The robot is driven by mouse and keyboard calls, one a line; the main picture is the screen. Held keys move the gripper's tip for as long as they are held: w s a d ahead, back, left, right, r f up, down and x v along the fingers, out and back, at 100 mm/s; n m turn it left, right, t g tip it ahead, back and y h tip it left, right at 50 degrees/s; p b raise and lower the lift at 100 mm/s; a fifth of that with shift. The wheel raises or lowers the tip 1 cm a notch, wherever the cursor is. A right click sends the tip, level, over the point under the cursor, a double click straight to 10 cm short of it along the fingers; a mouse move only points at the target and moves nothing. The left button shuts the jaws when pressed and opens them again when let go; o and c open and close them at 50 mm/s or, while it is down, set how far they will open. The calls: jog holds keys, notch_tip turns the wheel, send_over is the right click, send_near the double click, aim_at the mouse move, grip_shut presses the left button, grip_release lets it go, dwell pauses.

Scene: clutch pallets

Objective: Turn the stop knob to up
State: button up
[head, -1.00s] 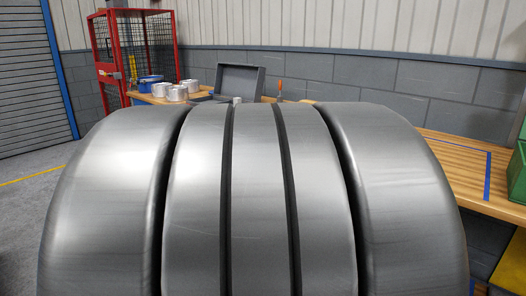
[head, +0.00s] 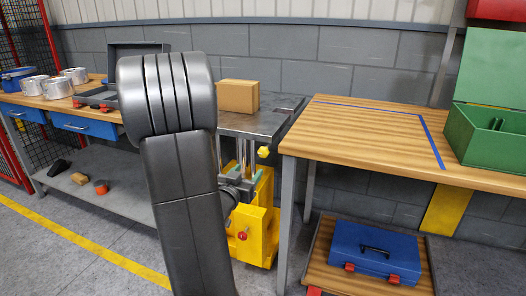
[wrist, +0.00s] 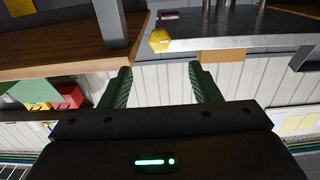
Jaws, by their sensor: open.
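A yellow, many-sided knob (head: 263,152) sits at the front edge of a grey-topped lift table (head: 240,124). A red round button (head: 241,236) is on the lift's yellow body (head: 262,225). I cannot tell for sure which of these is the stop knob. The yellow knob also shows in the wrist view (wrist: 159,40), just beyond the fingertips and roughly between them, apart from both. My gripper (wrist: 159,70) is open and empty, with green fingers.
A cardboard box (head: 238,96) stands on the lift table. A wooden workbench (head: 370,130) with a green case (head: 490,135) is close on the right, a blue toolbox (head: 375,250) below it. Another bench (head: 35,102) with metal cylinders is at left.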

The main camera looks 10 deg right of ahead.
aim_at(262, 154)
jog(key=b+x, duration=0.1)
jog(key=x, duration=1.2)
jog(key=shift+w+d, duration=0.15)
jog(key=shift+d, duration=0.05)
jog(key=shift+c, duration=0.5)
jog(key=c, duration=0.9)
